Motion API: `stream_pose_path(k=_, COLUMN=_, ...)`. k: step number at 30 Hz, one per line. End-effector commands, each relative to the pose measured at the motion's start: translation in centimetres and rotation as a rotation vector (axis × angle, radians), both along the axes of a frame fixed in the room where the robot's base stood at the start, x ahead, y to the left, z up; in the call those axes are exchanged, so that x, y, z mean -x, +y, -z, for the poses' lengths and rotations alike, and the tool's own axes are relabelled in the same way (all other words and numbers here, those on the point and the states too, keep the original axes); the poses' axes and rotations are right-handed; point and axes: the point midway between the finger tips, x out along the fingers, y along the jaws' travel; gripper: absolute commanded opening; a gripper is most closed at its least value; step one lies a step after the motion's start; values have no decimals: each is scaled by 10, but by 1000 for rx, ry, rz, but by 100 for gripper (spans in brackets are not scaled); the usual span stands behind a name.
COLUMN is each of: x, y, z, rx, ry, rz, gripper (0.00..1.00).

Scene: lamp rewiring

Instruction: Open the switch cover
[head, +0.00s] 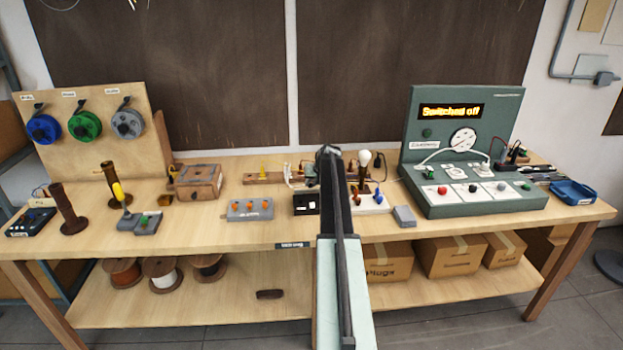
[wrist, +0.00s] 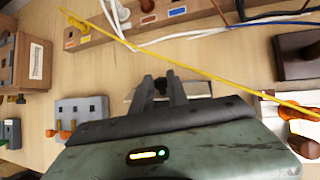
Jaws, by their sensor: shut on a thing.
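My gripper (wrist: 163,82) shows in the wrist view with its two fingers close together around a small dark piece (wrist: 160,87). I cannot tell for sure whether this piece belongs to the switch cover. A pale, dark-edged object (wrist: 198,88) lies right behind and beside the fingers, partly hidden by them and my gripper body. In the head view my arm blocks the middle of the bench, and my fingertips cannot be made out. A black box with a white label (head: 306,204) stands just left of my arm there.
A wooden terminal strip (wrist: 150,22) with cables lies beyond the fingers. A yellow wire (wrist: 220,75) crosses the wrist view. A grey block with orange pegs (head: 250,209) stands to the left. The green test console (head: 470,205) reads "Switched off".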

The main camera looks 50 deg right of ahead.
Motion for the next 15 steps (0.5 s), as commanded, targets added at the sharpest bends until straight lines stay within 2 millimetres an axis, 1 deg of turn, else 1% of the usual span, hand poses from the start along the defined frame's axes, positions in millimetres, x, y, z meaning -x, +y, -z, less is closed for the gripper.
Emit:
stream_pose_path(k=1, x=-4, y=-3, z=-4, rx=-12, ry=14, rz=-1, gripper=0)
stream_pose_path(k=3, x=-5, y=-3, z=-3, rx=-29, ry=33, rz=-1, gripper=0)
stream_pose_path(k=15, x=-6, y=-4, z=-2, rx=-66, ry=77, rz=-1, gripper=0)
